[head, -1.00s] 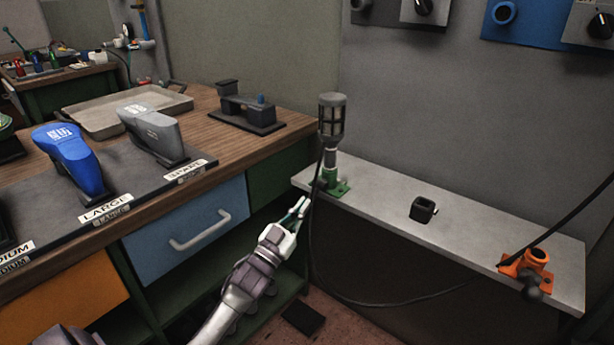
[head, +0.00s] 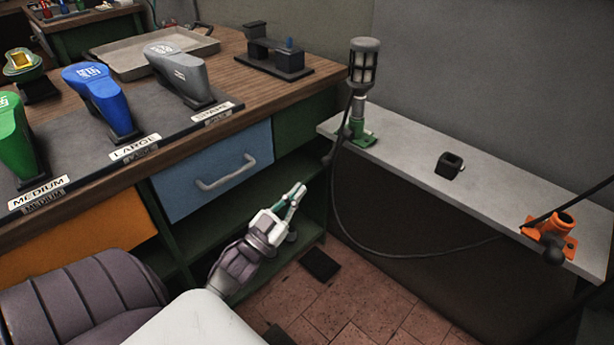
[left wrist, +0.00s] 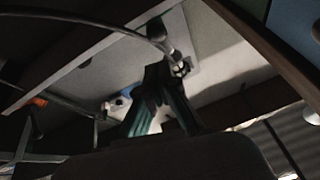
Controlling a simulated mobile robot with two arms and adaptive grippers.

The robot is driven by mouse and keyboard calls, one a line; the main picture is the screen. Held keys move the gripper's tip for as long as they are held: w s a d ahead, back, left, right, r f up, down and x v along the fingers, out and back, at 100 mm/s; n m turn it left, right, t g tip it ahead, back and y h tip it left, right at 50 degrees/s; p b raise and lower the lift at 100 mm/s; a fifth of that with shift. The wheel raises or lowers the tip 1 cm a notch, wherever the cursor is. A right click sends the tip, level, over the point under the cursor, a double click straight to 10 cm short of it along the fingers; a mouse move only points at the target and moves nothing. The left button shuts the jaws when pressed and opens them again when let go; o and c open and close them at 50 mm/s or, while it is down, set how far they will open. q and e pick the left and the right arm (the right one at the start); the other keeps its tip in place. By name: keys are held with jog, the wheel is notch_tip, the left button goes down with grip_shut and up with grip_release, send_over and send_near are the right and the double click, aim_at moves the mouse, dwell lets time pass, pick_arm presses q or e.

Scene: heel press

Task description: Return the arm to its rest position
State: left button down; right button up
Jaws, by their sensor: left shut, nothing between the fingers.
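My left gripper (head: 294,196) is shut and empty in the head view. It hangs in front of the green shelf unit, below the level of the benchtop and the grey ledge, apart from both. Its dark green fingers (left wrist: 160,108) also show in the left wrist view, against a dim scene seen from below. My left arm comes in from the lower left of the head view. My right gripper does not show in either view.
A wooden bench (head: 225,70) holds blue, grey and green shoe-shaped forms. A blue drawer (head: 215,172) is at its front. A grey ledge (head: 410,165) carries a caged lamp (head: 362,70), a black block (head: 449,165) and an orange holder (head: 552,230). A black cable (head: 400,255) hangs below it.

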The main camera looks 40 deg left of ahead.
pick_arm(q)
jog(key=shift+s, duration=0.2)
jog(key=shift+f, duration=0.1)
dwell(0.4)
